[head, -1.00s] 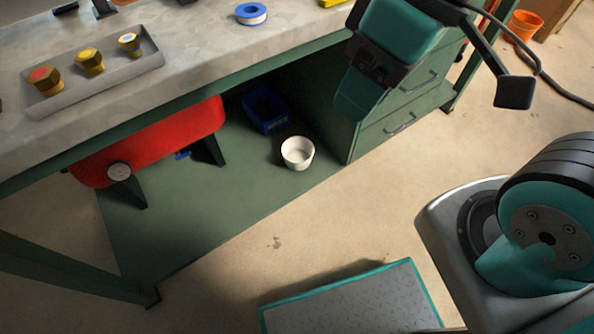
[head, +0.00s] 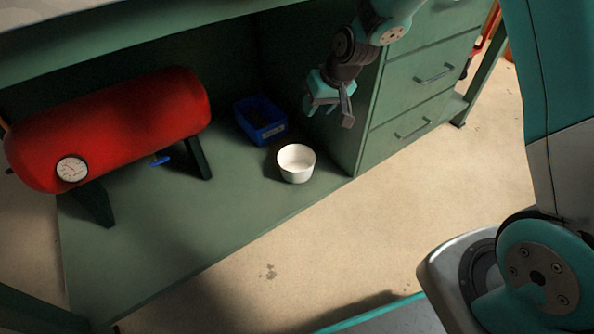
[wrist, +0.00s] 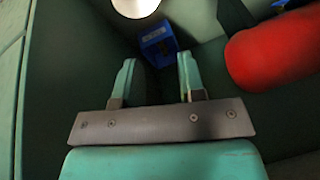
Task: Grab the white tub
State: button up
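The white tub (head: 296,164) is a small round open bowl standing upright on the green lower shelf (head: 215,220) under the bench. In the wrist view the tub (wrist: 135,7) is partly cut off at the top edge, beyond my fingertips. My gripper (head: 328,112) is open, with nothing between its fingers. In the head view it hangs above and to the right of the tub, close to the drawer unit's side. In the wrist view my gripper (wrist: 156,72) shows two teal fingers spread apart.
A blue bin (head: 261,121) stands just behind and left of the tub. A red tank (head: 120,125) with a gauge lies further left on dark legs. The green drawer unit (head: 425,85) closes off the right. The shelf front is clear.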

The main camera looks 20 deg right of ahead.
jog(key=m+t+h, duration=0.1)
send_near(313, 154)
jog(key=shift+m, duration=0.3)
jog(key=b+x, duration=0.4)
jog(key=b, duration=0.3)
jog(key=shift+f, duration=0.25)
jog(key=b+x, duration=0.4)
jog(key=x, duration=0.2)
jog(key=shift+s+f+b, duration=0.1)
jog(key=shift+f+b, duration=0.05)
jog(key=shift+b, duration=0.2)
grip_shut()
